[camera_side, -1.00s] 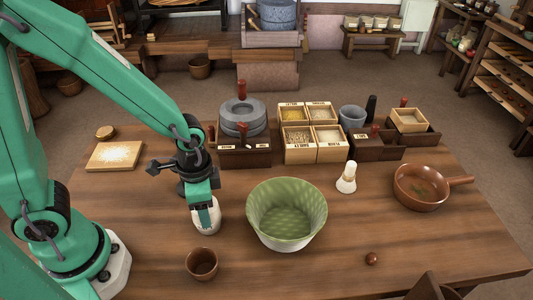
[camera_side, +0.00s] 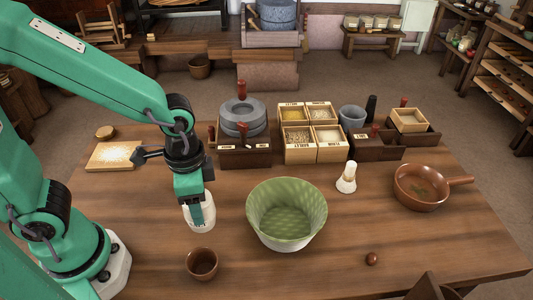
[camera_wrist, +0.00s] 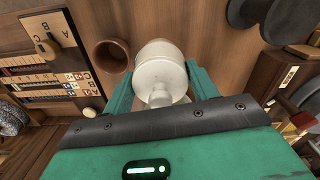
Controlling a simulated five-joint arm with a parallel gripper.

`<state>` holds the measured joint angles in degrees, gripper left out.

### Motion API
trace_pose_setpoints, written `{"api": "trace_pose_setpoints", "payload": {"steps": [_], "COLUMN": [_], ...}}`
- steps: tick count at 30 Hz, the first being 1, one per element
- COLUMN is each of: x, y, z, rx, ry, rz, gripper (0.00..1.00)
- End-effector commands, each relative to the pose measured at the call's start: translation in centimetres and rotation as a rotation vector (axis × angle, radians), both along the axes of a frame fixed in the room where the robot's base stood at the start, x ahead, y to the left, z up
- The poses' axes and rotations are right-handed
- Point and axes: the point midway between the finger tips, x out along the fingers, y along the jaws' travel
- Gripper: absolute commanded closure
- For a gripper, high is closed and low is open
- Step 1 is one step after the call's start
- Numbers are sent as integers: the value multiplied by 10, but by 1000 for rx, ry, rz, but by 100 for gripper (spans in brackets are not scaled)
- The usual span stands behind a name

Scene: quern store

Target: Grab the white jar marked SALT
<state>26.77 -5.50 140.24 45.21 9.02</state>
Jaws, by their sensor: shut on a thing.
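In the wrist view the jar (camera_wrist: 160,68) sits between the two green fingers of my gripper (camera_wrist: 160,88). No SALT marking is readable on it in either view. I cannot tell whether its base touches the table.
A green bowl (camera_side: 286,240) stands close right of the jar. A small brown cup (camera_side: 202,264) stands in front. A stone quern (camera_side: 243,118) and grain boxes (camera_side: 297,154) stand behind.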

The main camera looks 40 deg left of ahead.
Motion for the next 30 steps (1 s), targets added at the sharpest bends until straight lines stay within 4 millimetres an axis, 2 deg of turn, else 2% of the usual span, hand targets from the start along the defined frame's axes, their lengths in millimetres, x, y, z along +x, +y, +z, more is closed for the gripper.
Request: {"api": "trace_pose_setpoints", "payload": {"steps": [6, 15, 30], "x": [-25, -51, -64], "y": [-21, -42, -52], "z": [20, 40, 50], "rx": [-2, -2, -1], "ry": [-3, -2, -1], "rz": [-6, -4, 1], "gripper": [100, 100, 100]}}
